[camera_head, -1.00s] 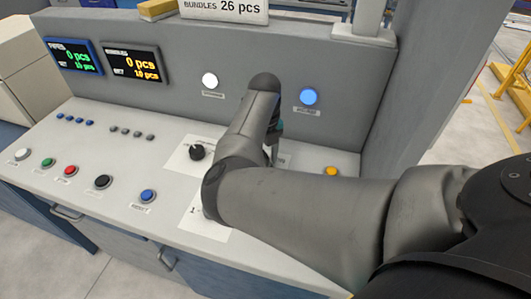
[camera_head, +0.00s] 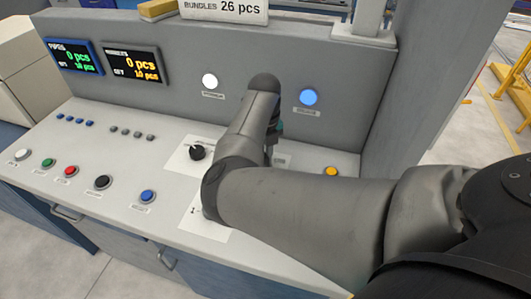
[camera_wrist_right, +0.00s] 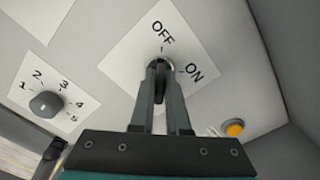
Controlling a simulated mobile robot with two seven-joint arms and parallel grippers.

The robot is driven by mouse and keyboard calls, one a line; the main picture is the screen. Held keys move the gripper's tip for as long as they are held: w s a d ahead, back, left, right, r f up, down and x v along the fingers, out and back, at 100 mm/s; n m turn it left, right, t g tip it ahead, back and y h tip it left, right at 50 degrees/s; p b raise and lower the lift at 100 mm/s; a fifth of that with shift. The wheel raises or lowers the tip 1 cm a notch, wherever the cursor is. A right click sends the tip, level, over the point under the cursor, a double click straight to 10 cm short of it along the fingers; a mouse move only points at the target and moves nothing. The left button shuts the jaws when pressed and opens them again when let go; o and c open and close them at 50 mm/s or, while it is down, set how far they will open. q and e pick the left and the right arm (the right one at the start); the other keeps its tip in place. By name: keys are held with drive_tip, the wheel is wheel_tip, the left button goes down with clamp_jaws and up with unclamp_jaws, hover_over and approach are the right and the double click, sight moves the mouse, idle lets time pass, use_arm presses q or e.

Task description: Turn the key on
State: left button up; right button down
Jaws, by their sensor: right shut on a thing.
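The key (camera_wrist_right: 160,90) is a dark flat piece in a round metal switch on a white plate (camera_wrist_right: 125,55) marked OFF and ON. My right gripper (camera_wrist_right: 163,72) is shut on the key, with a finger on each side of it. In the right wrist view, OFF is above the switch and ON is to its right. The fingers hide most of the switch, so I cannot tell its exact angle. In the head view, my right arm hides the key and most of the gripper. My left gripper is not in view.
A black numbered knob (camera_wrist_right: 46,104) is left of the key plate, and a yellow-orange button (camera_wrist_right: 234,128) is to its right. The back panel carries a white lamp (camera_head: 210,81), a blue lamp (camera_head: 309,97) and two displays. Several coloured buttons line the console's left part.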

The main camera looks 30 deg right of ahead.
drive_tip(key=shift+m+b, duration=0.55)
drive_tip(key=shift+m, duration=1.15)
drive_tip(key=shift+f+m+b, duration=0.1)
drive_tip(key=shift+m+b, duration=0.6)
drive_tip(key=shift+m, duration=1)
